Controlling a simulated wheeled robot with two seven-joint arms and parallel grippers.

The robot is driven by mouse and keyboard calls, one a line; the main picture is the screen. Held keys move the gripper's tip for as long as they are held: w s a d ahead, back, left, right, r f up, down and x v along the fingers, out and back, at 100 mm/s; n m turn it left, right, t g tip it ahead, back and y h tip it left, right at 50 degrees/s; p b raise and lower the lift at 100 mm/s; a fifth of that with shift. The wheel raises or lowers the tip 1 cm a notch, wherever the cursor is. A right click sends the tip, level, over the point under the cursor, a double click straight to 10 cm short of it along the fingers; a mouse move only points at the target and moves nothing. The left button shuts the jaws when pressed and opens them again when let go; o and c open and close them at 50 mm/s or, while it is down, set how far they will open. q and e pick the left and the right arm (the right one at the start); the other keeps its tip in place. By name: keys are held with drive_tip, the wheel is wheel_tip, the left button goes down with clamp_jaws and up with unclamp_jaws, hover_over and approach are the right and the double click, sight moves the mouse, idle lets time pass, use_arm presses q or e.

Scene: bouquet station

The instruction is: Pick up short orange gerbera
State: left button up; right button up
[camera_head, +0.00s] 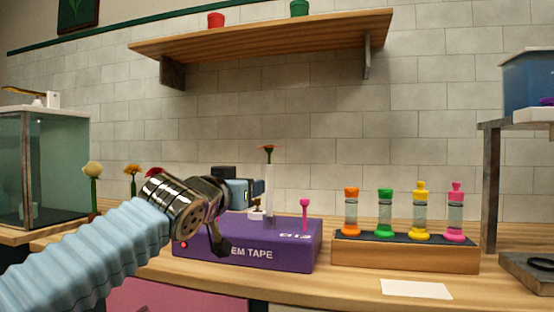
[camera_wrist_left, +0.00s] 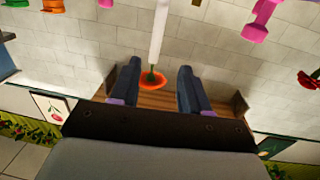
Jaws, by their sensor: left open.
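Another orange flower (camera_head: 132,169) stands further left, and I cannot tell from the head view which one is the short one. My left gripper (camera_head: 258,190) is beside the white tube, below the flower head. In the left wrist view, the open fingers (camera_wrist_left: 157,90) are on either side of the orange-red flower (camera_wrist_left: 153,79), with nothing visibly clamped. The right gripper is not in view.
A purple tape box (camera_head: 270,246) sits under my gripper, with a pink peg (camera_head: 305,213) on it. A wooden rack (camera_head: 405,257) of coloured bottles stands right. Cream (camera_head: 92,170) and red (camera_head: 154,171) flowers stand left. A wooden shelf (camera_head: 262,36) hangs above.

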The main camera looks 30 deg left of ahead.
sight(268, 185)
use_arm(q)
drive_tip(key=w+p, duration=0.1)
drive_tip(key=w, duration=0.5)
drive_tip(key=w+a+p, duration=0.1)
drive_tip(key=w, duration=0.1)
drive_tip(key=shift+w+f+p, duration=0.15)
drive_tip(key=shift+w+p, duration=0.15)
drive_tip(key=shift+w, duration=0.1)
drive_tip(key=w, duration=0.1)
drive_tip(key=w+p, duration=0.1)
drive_tip(key=w, duration=0.2)
drive_tip(key=shift+a+f, duration=0.1)
drive_tip(key=shift+f, duration=0.2)
drive_tip(key=shift+w+a+f, duration=0.1)
drive_tip(key=shift+w, duration=0.15)
drive_tip(key=shift+c, duration=0.3)
clamp_jaws()
